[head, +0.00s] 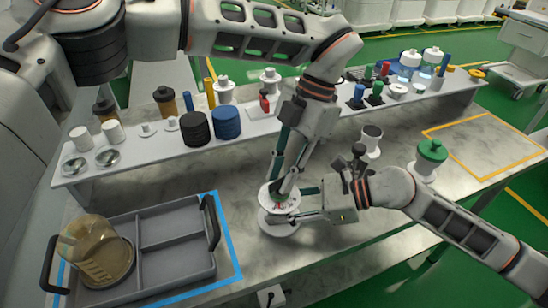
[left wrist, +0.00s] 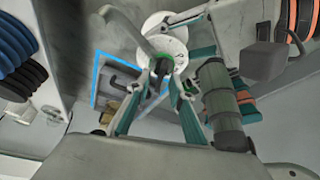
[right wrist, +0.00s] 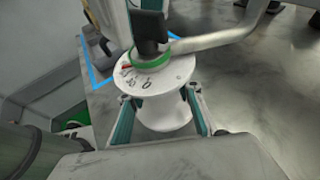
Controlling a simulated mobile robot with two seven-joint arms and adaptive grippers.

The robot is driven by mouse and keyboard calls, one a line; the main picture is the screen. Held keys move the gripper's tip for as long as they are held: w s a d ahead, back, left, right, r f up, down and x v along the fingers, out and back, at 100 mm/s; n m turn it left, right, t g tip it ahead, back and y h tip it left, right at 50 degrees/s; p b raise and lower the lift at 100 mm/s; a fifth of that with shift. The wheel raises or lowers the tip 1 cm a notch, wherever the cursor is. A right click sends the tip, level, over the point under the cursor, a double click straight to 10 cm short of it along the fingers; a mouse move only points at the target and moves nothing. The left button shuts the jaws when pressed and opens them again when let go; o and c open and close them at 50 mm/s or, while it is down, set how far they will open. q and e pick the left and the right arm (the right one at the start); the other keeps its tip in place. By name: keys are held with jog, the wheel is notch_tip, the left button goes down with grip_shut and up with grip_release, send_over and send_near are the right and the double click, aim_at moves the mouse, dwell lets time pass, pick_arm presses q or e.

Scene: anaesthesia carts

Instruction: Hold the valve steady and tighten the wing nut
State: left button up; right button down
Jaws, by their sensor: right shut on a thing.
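The valve (head: 279,222) is a white spool-shaped body standing on the grey marbled bench. Its top disc, with dark and red markings, shows in the right wrist view (right wrist: 155,82). A green ring (right wrist: 152,57) sits on the disc, and a grey bent bar (right wrist: 215,40) extends from it. I cannot tell whether this bar is part of the wing nut. My right gripper (head: 298,207) is shut on the valve's narrow waist from the right. My left gripper (left wrist: 168,82) points down over the top disc, its fingertips apart around the centre, partly hiding the nut.
A grey divided tray (head: 175,240) with an amber domed item (head: 95,250) lies left inside blue tape. A raised shelf (head: 160,138) with jars, rings and fittings runs behind. A green-capped white item (head: 430,158) stands right, near an empty yellow-taped area (head: 490,145).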

pick_arm(q)
jog(key=n+g+h, duration=0.1)
jog(key=n, duration=0.4)
jog(key=shift+w+a, duration=0.1)
jog(key=shift+a, duration=0.05)
jog(key=n+h, duration=0.2)
jog(key=n, duration=0.1)
jog(key=shift+a+n+g, duration=0.1)
jog(key=shift+n+g, duration=0.3)
jog(key=n+h, duration=0.1)
jog(key=n, duration=0.3)
jog(key=shift+a+h, duration=0.1)
jog(key=shift+h, duration=0.3)
jog(key=n, duration=0.2)
jog(key=n+t+h, duration=0.1)
jog(key=n, duration=0.2)
jog(key=shift+a+h, duration=0.1)
jog(key=shift+h, duration=0.2)
jog(key=shift+r+n, duration=0.15)
jog(key=shift+n, duration=0.35)
jog(key=a+r+n+t+h, duration=0.1)
jog(key=a+r+n, duration=0.3)
jog(key=r, duration=0.6)
jog(key=shift+w+a+r+n+t, duration=0.35)
jog(key=shift+n+t, duration=0.45)
jog(key=shift+n, duration=0.4)
